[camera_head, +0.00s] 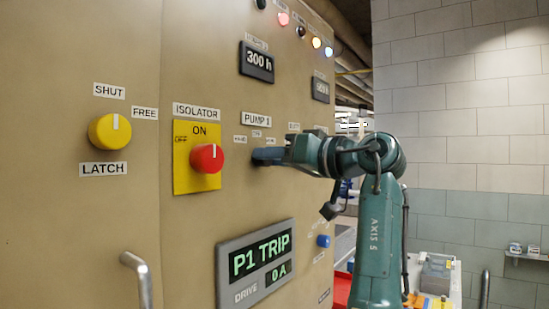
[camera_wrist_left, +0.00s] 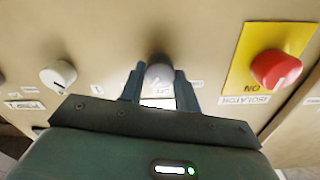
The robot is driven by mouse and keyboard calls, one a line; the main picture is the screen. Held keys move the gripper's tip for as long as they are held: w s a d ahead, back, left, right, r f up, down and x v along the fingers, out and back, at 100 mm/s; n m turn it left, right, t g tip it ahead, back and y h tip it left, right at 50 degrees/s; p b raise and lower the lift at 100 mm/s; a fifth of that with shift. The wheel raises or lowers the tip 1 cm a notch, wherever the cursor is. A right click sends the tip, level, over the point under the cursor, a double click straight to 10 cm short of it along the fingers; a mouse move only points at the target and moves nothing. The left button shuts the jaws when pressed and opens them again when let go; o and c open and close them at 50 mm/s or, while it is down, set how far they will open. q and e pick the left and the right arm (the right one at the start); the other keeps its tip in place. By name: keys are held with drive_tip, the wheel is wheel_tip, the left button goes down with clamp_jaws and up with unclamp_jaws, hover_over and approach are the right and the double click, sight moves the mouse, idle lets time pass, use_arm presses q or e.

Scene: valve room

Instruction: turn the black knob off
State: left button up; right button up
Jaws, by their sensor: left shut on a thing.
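My left gripper (camera_head: 262,156) is at the tan panel, just below the PUMP 1 label (camera_head: 256,118) and right of the red isolator knob. In the left wrist view its two blue-grey fingers (camera_wrist_left: 159,84) stand on either side of a dark grey knob (camera_wrist_left: 158,73) and are shut on it. This looks like the black knob; the gripper hides it in the head view. Its pointer direction cannot be read clearly. My right gripper is not in view.
The red isolator knob (camera_head: 206,158) on its yellow plate (camera_head: 194,184) is close to the left. A yellow knob (camera_head: 110,131) is farther left. A white knob (camera_wrist_left: 58,75) shows in the wrist view. Below are a P1 TRIP display (camera_head: 256,266) and a metal handle (camera_head: 138,280).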

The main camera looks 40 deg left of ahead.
use_arm(q)
drive_tip(key=shift+n+b, duration=0.8)
drive_tip(key=shift+n, duration=3.5)
drive_tip(key=o, duration=1)
drive_tip(key=shift+d, duration=0.1)
drive_tip(key=d, duration=0.4)
drive_tip(key=d+b, duration=0.1)
drive_tip(key=d, duration=0.3)
drive_tip(key=w+d+b, duration=0.1)
drive_tip(key=d, duration=0.4)
drive_tip(key=shift+w+f, duration=0.1)
drive_tip(key=shift+f, duration=0.05)
